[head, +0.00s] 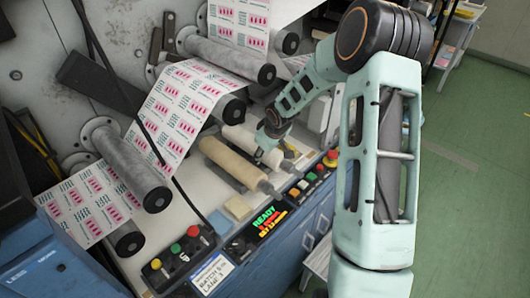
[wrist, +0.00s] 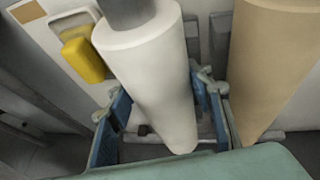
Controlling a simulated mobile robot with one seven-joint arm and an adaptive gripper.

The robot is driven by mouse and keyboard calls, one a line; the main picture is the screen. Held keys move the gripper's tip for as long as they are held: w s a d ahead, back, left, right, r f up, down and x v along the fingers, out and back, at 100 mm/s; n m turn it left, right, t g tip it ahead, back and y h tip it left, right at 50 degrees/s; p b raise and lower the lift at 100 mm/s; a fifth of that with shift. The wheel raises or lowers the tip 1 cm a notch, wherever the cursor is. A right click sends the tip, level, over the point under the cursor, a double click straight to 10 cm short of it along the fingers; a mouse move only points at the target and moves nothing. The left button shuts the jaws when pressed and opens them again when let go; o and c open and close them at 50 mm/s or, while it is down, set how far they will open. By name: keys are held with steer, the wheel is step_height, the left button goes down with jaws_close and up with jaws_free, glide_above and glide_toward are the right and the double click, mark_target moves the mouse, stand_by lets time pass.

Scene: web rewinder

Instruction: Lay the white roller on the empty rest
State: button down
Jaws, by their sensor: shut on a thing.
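The white roller (wrist: 155,80) stands large in the middle of the wrist view, with a grey shaft end at its top. My gripper's blue fingers lie on both sides of it, and my gripper (head: 268,152) is shut on it. In the head view the white roller (head: 241,138) shows behind a tan roller (head: 232,163) on the machine's front shelf, partly hidden by my gripper. The tan roller (wrist: 272,65) is close beside it in the wrist view, to the right. I cannot make out the empty rest clearly in either view.
Printed label web (head: 182,105) runs over several grey rollers behind and left. A button panel (head: 312,183) and a lit display (head: 270,220) line the shelf's front edge. A yellow block (wrist: 84,57) is left of the white roller. Green floor lies open at right.

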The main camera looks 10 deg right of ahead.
steer(key=c, duration=0.9)
jaws_free()
steer(key=shift+s+f, duration=0.1)
steer(key=shift+f, duration=0.05)
steer(key=v, duration=1.2)
